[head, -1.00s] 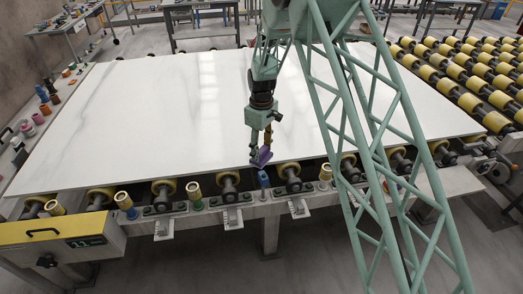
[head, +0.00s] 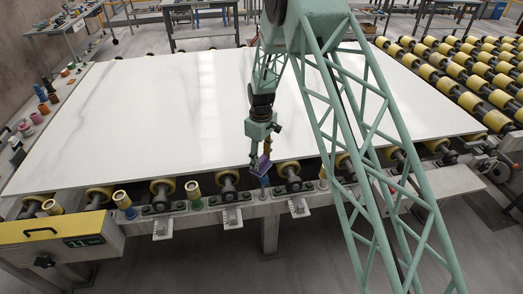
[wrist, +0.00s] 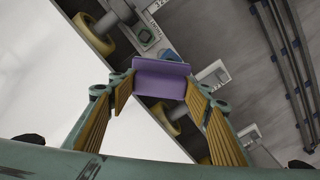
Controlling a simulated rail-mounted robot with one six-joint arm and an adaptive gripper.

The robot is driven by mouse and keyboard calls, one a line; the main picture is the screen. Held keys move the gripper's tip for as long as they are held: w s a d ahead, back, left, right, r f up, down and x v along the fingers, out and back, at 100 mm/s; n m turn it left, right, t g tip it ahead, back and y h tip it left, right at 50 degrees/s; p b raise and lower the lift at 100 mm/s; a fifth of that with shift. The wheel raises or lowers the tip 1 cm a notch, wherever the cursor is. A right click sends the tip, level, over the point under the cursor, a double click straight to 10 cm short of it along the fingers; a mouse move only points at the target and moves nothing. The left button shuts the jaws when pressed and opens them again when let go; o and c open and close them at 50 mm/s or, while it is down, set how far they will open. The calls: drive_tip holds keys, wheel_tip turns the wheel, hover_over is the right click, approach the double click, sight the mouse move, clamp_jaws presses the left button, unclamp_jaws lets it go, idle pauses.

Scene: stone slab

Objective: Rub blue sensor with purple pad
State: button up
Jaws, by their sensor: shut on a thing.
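My gripper (head: 261,158) is shut on the purple pad (head: 260,167), which hangs tilted at the front edge of the slab. In the wrist view the pad (wrist: 160,80) sits between the two yellow-lined fingers. The blue sensor (head: 264,182) stands on the front rail, just below the pad in the head view. The pad overlaps its top there, and I cannot tell whether they touch.
The white stone slab (head: 150,110) lies on yellow-ringed rollers. The front rail carries rollers, brackets (head: 232,216) and another blue-based post (head: 124,203) to the left. Coloured items stand along the left edge (head: 36,118). More yellow rollers (head: 470,85) fill the back right.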

sight(264, 169)
drive_tip(key=shift+f, duration=0.6)
drive_tip(key=shift+s+f, duration=0.15)
drive_tip(key=shift+s, duration=0.05)
drive_tip(key=shift+s+d+f+p, duration=0.1)
drive_tip(key=shift+s+d+p, duration=0.2)
drive_tip(key=shift+s, duration=0.4)
drive_tip(key=shift+s+d+p, duration=0.1)
drive_tip(key=shift+s+d, duration=0.3)
drive_tip(key=shift+s, duration=0.3)
drive_tip(key=shift+c, duration=0.3)
drive_tip(key=shift+s+d+p, duration=0.1)
drive_tip(key=shift+s+p, duration=0.15)
drive_tip(key=shift+p, duration=0.15)
drive_tip(key=shift+w+f, duration=0.1)
drive_tip(key=shift+w, duration=0.4)
drive_tip(key=shift+w+a+r+b, duration=0.2)
drive_tip(key=shift+w+a+b, duration=0.15)
drive_tip(key=shift+w+a, duration=0.1)
drive_tip(key=shift+w+a+f, duration=0.2)
drive_tip(key=shift+w, duration=0.45)
drive_tip(key=shift+w+a+r, duration=0.15)
drive_tip(key=shift+w, duration=0.15)
drive_tip(key=shift+r+p, duration=0.5)
drive_tip(key=shift+r, duration=3.5)
